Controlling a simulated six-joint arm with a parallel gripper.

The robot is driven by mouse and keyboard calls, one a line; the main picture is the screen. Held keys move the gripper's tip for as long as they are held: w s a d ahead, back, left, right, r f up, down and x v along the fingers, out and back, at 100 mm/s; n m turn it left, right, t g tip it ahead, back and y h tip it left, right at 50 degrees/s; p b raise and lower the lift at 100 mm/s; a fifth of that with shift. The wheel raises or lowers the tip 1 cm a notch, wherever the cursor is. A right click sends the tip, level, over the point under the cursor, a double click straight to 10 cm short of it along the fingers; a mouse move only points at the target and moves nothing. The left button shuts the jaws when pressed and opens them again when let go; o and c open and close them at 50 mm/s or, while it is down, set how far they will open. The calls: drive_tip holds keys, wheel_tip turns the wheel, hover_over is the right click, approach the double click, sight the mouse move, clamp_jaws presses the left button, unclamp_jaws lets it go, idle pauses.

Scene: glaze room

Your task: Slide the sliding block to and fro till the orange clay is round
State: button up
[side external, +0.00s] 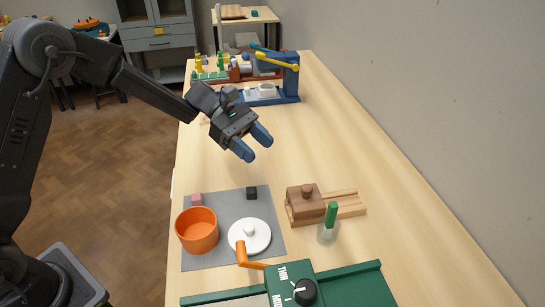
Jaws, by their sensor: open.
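The sliding block (298,206) is a dark brown wooden block with a round knob on top. It sits at the left part of a pale wooden base (350,205) with raised rails. I see no orange clay; whether some lies under the block, I cannot tell. My gripper (258,147) has blue fingertips, spread apart with nothing between them. It hangs above the table, up and left of the block in the picture, and does not touch it.
A green-handled tool in a clear holder (328,232) stands close in front of the base. A grey mat (226,200) bears an orange pot (197,232), a white lid (249,237) and two small cubes. A green machine (345,285) stands in front. The table's middle is clear.

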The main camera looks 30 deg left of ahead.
drive_tip(key=s+d+r+m+g+y, duration=0.1)
drive_tip(key=d+r+m+g+y, duration=0.25)
drive_tip(key=d+m+y, duration=0.7)
drive_tip(key=m+t+y, duration=0.3)
drive_tip(key=m+t, duration=0.1)
drive_tip(key=m, duration=0.2)
approach(307, 187)
wheel_tip(307, 187, down, 9)
drive_tip(key=shift+a+f, duration=0.1)
drive_tip(key=shift+a, duration=0.05)
clamp_jaws()
